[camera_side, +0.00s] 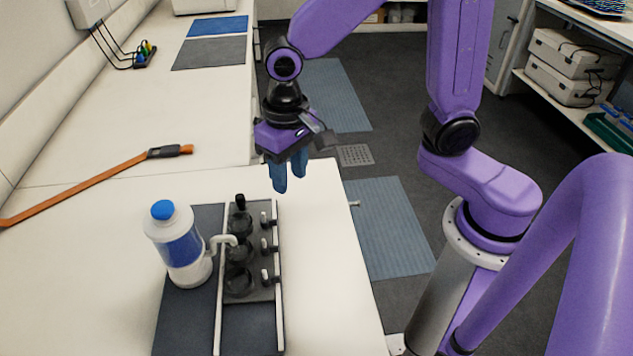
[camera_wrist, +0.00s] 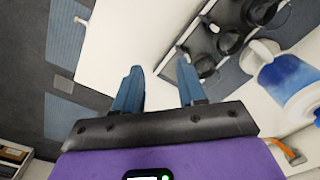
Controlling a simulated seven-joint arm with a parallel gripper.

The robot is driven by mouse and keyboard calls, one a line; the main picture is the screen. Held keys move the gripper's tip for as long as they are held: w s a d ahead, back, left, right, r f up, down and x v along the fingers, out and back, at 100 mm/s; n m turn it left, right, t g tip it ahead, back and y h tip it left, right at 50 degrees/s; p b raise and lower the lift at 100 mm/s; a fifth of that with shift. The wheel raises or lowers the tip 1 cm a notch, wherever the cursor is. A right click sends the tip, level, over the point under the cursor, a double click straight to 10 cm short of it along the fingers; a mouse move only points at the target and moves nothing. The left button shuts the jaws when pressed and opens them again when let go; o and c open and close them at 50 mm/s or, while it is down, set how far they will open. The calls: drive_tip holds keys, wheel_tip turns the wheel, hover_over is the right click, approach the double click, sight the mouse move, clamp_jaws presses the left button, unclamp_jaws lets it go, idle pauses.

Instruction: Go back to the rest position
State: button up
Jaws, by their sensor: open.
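My gripper (camera_side: 290,172) hangs above the white bench near its right edge, with its blue fingers apart and nothing between them. In the wrist view my gripper (camera_wrist: 160,90) shows both blue fingers spread over the bare white top. The gripper is beyond a dark rack (camera_side: 262,290) of dark glass vessels (camera_side: 239,250) and clear of it. In the wrist view the rack (camera_wrist: 198,42) is at the upper right, near the right finger in the picture.
A white bottle with a blue label and cap (camera_side: 181,245) stands on a dark mat (camera_side: 178,325) left of the rack; its bent spout points toward the vessels. Blue and grey mats (camera_side: 212,52) lie farther back. The bench middle is clear.

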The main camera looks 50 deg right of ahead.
drive_tip(key=s+d+r+n, duration=0.2)
drive_tip(key=s+d+n, duration=0.8)
drive_tip(key=s, duration=0.5)
drive_tip(key=shift+n, duration=1)
drive_tip(key=shift+o, duration=0.5)
drive_tip(key=shift+s+d+n, duration=0.3)
drive_tip(key=shift+n, duration=0.1)
wheel_tip(320, 180, up, 5)
drive_tip(key=n, duration=1.1)
hover_over(240, 196)
wheel_tip(240, 196, down, 16)
drive_tip(key=shift+f, duration=0.25)
